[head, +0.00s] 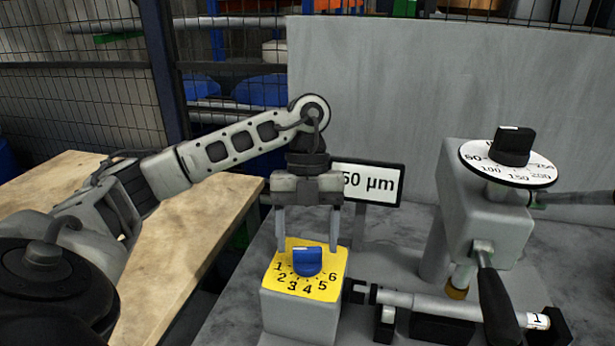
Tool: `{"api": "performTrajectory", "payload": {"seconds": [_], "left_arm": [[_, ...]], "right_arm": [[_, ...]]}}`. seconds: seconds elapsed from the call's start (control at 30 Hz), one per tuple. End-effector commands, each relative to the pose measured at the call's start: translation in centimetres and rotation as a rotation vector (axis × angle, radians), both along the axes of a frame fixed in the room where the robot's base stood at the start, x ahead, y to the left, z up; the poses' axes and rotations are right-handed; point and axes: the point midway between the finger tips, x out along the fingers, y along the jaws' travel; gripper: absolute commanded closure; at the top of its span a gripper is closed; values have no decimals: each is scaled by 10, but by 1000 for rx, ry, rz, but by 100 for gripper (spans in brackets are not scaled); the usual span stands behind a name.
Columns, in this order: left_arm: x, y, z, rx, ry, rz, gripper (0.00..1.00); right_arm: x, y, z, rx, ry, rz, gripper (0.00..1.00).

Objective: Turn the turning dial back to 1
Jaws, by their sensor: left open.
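The turning dial is a blue knob (308,263) on a yellow plate (330,289) marked 1 to 6, on top of a grey block (300,318). The 1 is at the plate's left and the 6 at its right. A small pale mark shows on the knob's top, but I cannot tell which number it points to. My left gripper (307,245) points down over the knob, open, with one fingertip on each side of it. I cannot tell whether the fingers touch the knob. My right gripper is not in view.
A sign reading "50 µm" (370,183), its left edge partly hidden, stands behind the dial. A grey machine head (478,215) with a black knob (512,146) on a white scale and a black handle (496,305) is at right. A wooden table (180,250) is at left.

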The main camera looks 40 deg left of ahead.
Motion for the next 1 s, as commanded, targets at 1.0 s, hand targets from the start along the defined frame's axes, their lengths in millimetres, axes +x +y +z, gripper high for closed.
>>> {"api": "performTrajectory", "payload": {"seconds": [1.0], "left_arm": [[38,35,125,-1,-3,-1,35]], "right_arm": [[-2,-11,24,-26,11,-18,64]]}}
